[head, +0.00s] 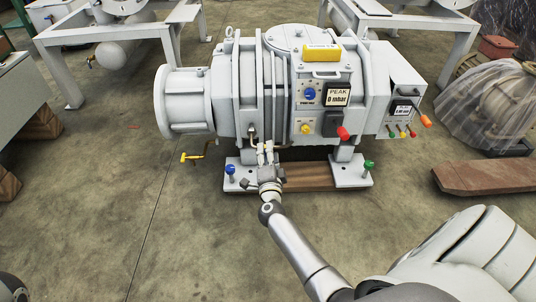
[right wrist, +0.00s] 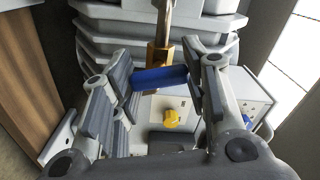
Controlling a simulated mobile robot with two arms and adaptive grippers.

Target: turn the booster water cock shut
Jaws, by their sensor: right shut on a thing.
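The booster (head: 290,85) is a big grey ribbed machine on a grey base. My right gripper (head: 266,152) reaches its lower front, just above the base. In the right wrist view its two fingers (right wrist: 160,85) are closed on the blue handle (right wrist: 160,78) of a brass cock (right wrist: 160,55) on a metal pipe. I take this to be the water cock. The blue handle lies crosswise to the pipe in that view. In the head view the gripper hides the cock. My left gripper is not in view.
A yellow-handled cock (head: 190,157) sticks out left of the gripper. A blue knob (head: 230,169) and a green knob (head: 369,165) stand on the base. The floor at the left front is clear.

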